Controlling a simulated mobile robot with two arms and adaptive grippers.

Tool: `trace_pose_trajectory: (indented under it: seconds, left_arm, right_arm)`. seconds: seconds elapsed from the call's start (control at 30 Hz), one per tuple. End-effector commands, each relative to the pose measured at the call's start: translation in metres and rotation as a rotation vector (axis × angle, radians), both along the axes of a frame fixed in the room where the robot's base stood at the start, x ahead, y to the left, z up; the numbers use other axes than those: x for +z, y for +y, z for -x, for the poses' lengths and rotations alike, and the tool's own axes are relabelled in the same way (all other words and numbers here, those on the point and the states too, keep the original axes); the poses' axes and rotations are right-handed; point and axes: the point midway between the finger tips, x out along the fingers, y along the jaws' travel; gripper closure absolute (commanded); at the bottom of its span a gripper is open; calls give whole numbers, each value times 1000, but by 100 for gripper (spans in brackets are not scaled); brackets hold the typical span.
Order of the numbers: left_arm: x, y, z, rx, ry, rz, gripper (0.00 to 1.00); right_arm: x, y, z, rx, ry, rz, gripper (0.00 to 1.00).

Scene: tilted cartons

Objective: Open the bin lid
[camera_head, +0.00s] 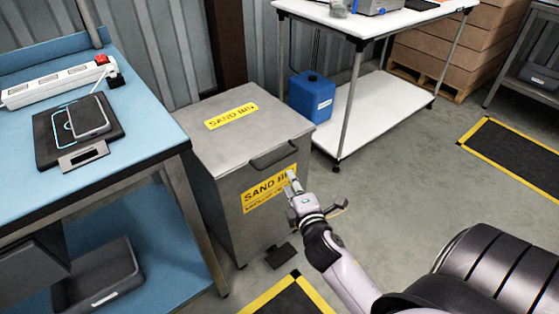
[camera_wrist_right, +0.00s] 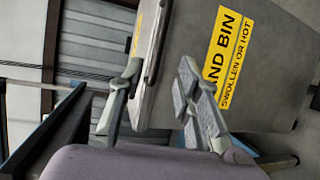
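The grey sand bin (camera_head: 222,185) stands with its lid (camera_head: 225,130) closed. A dark bar handle (camera_head: 275,155) sits at the lid's front edge, and yellow labels mark the top and front. My right gripper (camera_head: 292,184) is in front of the bin's front label, below the handle. In the right wrist view the two fingers (camera_wrist_right: 160,75) are apart with nothing held. The handle (camera_wrist_right: 156,45) shows beyond the gap between them, apart from the fingers as far as I can see. My left gripper is not in view.
A blue workbench (camera_head: 140,135) with a power strip (camera_head: 60,82) stands close on the bin's left. A white shelf table (camera_head: 365,22) with a blue canister (camera_head: 311,96) stands to the right. Open floor (camera_head: 420,185) lies right of the bin.

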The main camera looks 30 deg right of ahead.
Motion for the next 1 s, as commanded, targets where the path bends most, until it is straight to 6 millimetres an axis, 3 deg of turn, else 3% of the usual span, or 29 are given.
trace_pose_trajectory:
  seconds: [0.2, 0.5, 0.7, 1.0]
  left_arm:
    - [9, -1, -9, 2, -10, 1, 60]
    - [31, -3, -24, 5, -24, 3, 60]
    - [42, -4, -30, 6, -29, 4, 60]
    - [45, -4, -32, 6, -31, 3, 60]
  right_arm:
    - [-10, -16, -48, 0, -2, 1, 69]
    - [-21, -34, -103, 0, -1, 0, 69]
    - [-25, -40, -122, 1, 0, -2, 69]
    - [-26, -42, -126, 0, 1, -3, 69]
